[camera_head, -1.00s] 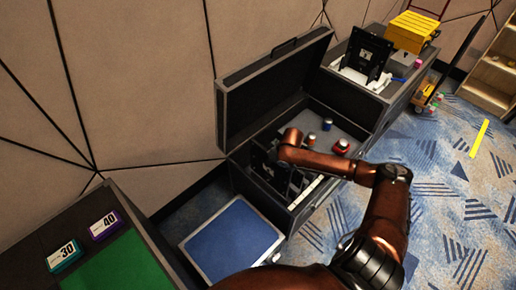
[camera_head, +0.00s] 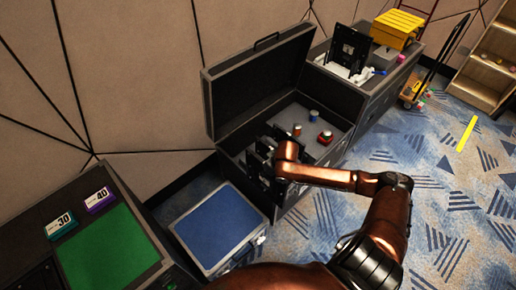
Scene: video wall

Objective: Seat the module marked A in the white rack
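Several black modules (camera_head: 263,150) stand upright in the left part of the open dark case; no letter A is readable on them. My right arm reaches over the case from below, its wrist above the modules. My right gripper (camera_head: 276,186) points down there, dark against the dark modules and partly hidden, so I cannot tell whether it is open or holds anything. A white rack (camera_head: 343,70) stands on the far case, with a black panel (camera_head: 347,47) upright at it; its marking is not readable. My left gripper is not in view.
The case's raised lid (camera_head: 255,85) stands behind my wrist. Small jars (camera_head: 325,137) sit on its right-hand deck. A blue-topped case (camera_head: 215,228) is in front left, and a green mat (camera_head: 108,250) farther left. A yellow crate (camera_head: 397,28) is beside the rack.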

